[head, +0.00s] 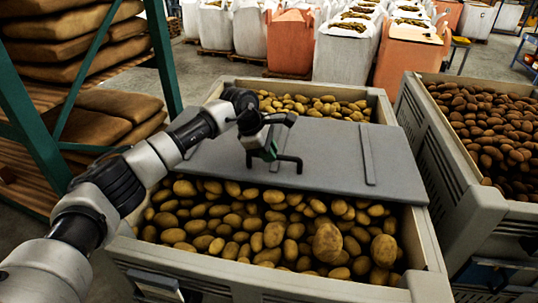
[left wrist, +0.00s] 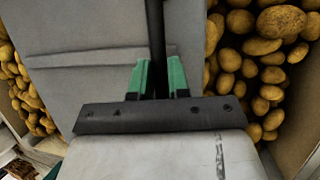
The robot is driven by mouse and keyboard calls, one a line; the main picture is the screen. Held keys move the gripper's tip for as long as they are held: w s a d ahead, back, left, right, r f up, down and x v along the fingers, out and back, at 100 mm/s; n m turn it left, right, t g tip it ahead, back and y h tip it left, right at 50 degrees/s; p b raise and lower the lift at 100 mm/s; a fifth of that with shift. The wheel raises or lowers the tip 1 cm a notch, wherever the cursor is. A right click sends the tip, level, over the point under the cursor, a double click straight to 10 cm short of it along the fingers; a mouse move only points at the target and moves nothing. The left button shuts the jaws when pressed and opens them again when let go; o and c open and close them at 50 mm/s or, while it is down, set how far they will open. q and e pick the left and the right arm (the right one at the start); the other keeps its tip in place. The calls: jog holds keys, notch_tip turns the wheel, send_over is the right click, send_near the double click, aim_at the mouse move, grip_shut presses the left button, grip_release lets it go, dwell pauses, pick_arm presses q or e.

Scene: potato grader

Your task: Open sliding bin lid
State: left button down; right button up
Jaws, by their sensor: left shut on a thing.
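The grey sliding lid (head: 325,145) lies across the middle of a grey bin (head: 428,250). Potatoes show uncovered in front of the lid and behind it. A black bar handle (head: 292,159) stands on the lid near its front edge. My left gripper (head: 268,150) is shut on this handle. In the left wrist view, its green-sided fingers (left wrist: 160,78) close on the dark handle bar (left wrist: 155,35), with the lid (left wrist: 85,35) behind. My right gripper is not in view.
Loose potatoes (head: 270,230) fill the bin. A second bin (head: 440,160) of darker potatoes stands close on the right. A rack with filled sacks (head: 110,110) stands at the left. White and orange bulk bags (head: 345,55) line the back.

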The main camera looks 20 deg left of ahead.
pick_arm(q)
jog(key=shift+w, duration=0.25)
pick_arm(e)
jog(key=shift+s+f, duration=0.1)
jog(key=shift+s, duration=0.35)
pick_arm(q)
jog(key=c, duration=1.1)
grip_release()
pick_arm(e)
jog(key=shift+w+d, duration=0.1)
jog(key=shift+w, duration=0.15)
pick_arm(q)
jog(key=shift+a+r, duration=0.15)
jog(key=shift+r, duration=0.1)
jog(key=b+v, duration=0.1)
jog(key=v, duration=0.9)
jog(key=shift+s+b, duration=0.15)
jog(key=shift+b, duration=0.15)
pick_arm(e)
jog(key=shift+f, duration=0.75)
pick_arm(q)
jog(key=shift+r, duration=0.2)
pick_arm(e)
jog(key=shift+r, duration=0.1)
